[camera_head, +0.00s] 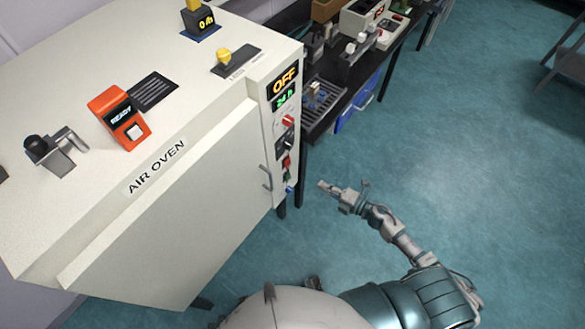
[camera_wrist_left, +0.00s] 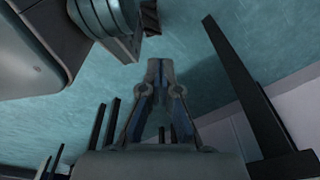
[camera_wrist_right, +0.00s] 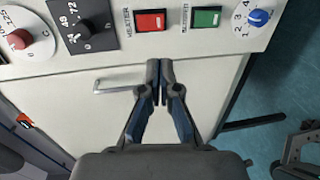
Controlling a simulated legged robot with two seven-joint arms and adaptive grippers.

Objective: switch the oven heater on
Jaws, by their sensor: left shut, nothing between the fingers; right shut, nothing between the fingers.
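The cream air oven (camera_head: 185,205) fills the left of the head view. The orange OFF display (camera_head: 285,80) tops its control panel, above a green readout (camera_head: 286,98). The red HEATER switch (camera_wrist_right: 150,21) is at the top of the right wrist view, and small on the panel (camera_head: 287,161). My right gripper (camera_wrist_right: 160,66) is shut and empty, pointing toward the panel with its tips below the heater switch, apparently apart from it. In the head view it (camera_head: 323,186) is right of the panel's lower end. My left gripper (camera_wrist_left: 160,64) is shut and empty over the floor.
A green switch (camera_wrist_right: 206,18) and a blue knob (camera_wrist_right: 258,18) sit right of the heater switch; a black knob (camera_wrist_right: 92,22) sits left. A door handle (camera_head: 266,178) projects beside the panel. A dark bench (camera_head: 335,100) stands behind the oven.

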